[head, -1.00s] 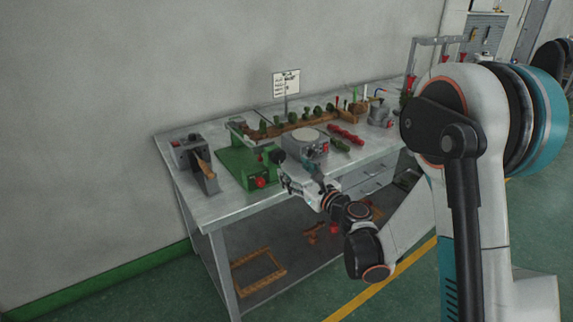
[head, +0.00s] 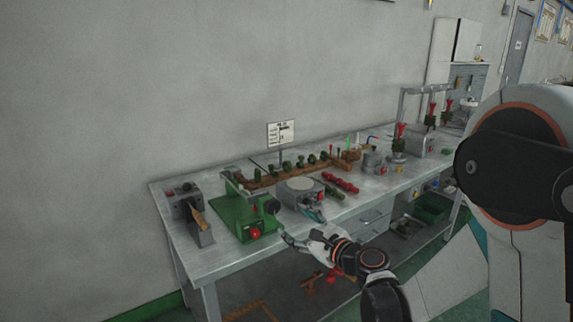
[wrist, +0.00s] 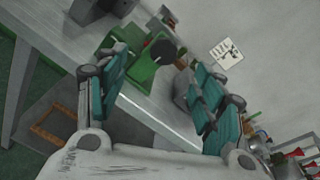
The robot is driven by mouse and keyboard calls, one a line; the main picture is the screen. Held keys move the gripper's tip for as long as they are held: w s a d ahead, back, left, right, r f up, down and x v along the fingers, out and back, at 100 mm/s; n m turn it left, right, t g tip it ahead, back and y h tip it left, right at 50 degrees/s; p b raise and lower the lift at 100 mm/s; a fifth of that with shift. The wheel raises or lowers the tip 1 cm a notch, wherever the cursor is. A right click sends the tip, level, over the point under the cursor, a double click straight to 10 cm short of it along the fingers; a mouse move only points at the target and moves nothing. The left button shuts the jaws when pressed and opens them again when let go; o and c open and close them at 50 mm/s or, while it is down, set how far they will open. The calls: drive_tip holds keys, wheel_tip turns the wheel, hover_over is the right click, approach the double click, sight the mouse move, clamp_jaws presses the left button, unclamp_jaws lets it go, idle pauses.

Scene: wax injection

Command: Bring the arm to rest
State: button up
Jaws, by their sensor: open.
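My gripper (head: 303,229) is in front of the workbench's front edge, just right of the green machine (head: 240,217) and in front of the round-topped grey device (head: 298,190). In the wrist view my gripper (wrist: 158,95) has its two teal-padded fingers spread wide apart, with nothing held between them. The grey workbench (head: 215,262) and the green machine's black knob (wrist: 161,50) show beyond the fingers. My arm reaches in from the right of the head view.
A grey device with a wooden handle (head: 192,214) stands at the bench's left end. Red pieces (head: 341,182), green wax pieces and a sign (head: 281,133) are farther back. A wooden frame (wrist: 52,127) lies below the bench. Floor space shows in front.

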drive_tip(key=s+d+r+n+g+h, duration=0.2)
drive_tip(key=s+n, duration=0.4)
drive_tip(key=s+d+r+n+g+h, duration=0.1)
drive_tip(key=s+d+r+n+g, duration=0.1)
drive_tip(key=s+n, duration=0.4)
drive_tip(key=s+d+f+n+g+h, duration=0.1)
drive_tip(key=s+d+n+h, duration=0.2)
drive_tip(key=s, duration=0.6)
drive_tip(key=s+d+f+n+g+h, duration=0.1)
drive_tip(key=s+d+n+h, duration=0.2)
drive_tip(key=s+d+n, duration=0.4)
drive_tip(key=s+d, duration=0.1)
drive_tip(key=s, duration=0.1)
drive_tip(key=shift+s+d+n+g+h, duration=0.3)
drive_tip(key=shift+s+d+n+h, duration=0.05)
drive_tip(key=shift+d+n+h, duration=0.05)
